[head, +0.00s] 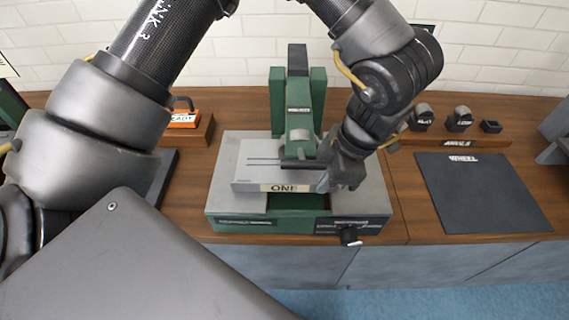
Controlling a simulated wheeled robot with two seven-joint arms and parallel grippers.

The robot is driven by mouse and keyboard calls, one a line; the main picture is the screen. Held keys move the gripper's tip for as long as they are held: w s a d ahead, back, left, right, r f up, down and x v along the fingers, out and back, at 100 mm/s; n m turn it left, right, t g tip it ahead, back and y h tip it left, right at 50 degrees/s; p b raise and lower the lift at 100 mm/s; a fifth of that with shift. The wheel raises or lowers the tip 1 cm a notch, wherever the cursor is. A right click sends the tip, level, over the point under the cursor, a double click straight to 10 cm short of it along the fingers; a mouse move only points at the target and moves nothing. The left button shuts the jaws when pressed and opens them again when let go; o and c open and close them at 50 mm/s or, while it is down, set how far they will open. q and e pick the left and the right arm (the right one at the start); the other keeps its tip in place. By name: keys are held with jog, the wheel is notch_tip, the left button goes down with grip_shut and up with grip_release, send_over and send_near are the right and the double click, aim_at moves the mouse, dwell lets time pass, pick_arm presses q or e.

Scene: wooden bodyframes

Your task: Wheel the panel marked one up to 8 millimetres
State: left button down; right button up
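The panel marked one (247,184) is a flat grey sheet with a cream label reading ONE along its front edge. It lies level at the green wheeling machine (277,90), under the machine's upper wheel (299,136). My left gripper (325,180) reaches down from above and is at the panel's right front corner, overlapping it. I cannot make out whether its fingers are closed on the edge. The panel's contact with the lower wheel is hidden. A black knob (348,236) is on the machine's front right. My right gripper is out of view.
A dark mat labelled WHEEL (485,200) lies bare on the right. An orange READY sign (183,119) stands on a wooden block at left. A brick wall closes the back.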

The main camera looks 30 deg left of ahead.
pick_arm(q)
jog(key=shift+d, duration=0.1)
jog(key=shift+w+d+p, duration=0.25)
jog(key=shift+w+d, duration=0.35)
jog(key=shift+d, duration=0.25)
jog(key=shift+w+d+p, duration=0.25)
jog(key=shift+w+d, duration=0.3)
jog(key=shift+d, duration=0.3)
jog(key=shift+w+d, duration=0.35)
jog(key=shift+d, duration=0.2)
jog(key=shift+w+d, duration=0.3)
jog(key=shift+d, duration=0.2)
jog(key=shift+s+a+p, duration=0.1)
jog(key=shift+s+a, duration=0.5)
jog(key=shift+a, duration=0.35)
jog(key=shift+s+a+p, duration=0.15)
jog(key=shift+s+a, duration=0.45)
jog(key=shift+a, duration=0.4)
jog(key=shift+s+a+p, duration=0.1)
jog(key=shift+s+a, duration=0.5)
jog(key=shift+a, duration=0.35)
jog(key=shift+w+d+p, duration=0.15)
jog(key=shift+w+d, duration=0.45)
jog(key=shift+d, duration=0.4)
jog(key=shift+w+d+p, duration=0.1)
jog(key=shift+w+d, duration=0.5)
jog(key=shift+d, duration=0.35)
jog(key=shift+w+d+p, duration=0.15)
jog(key=shift+w+d, duration=0.45)
jog(key=shift+d, duration=0.4)
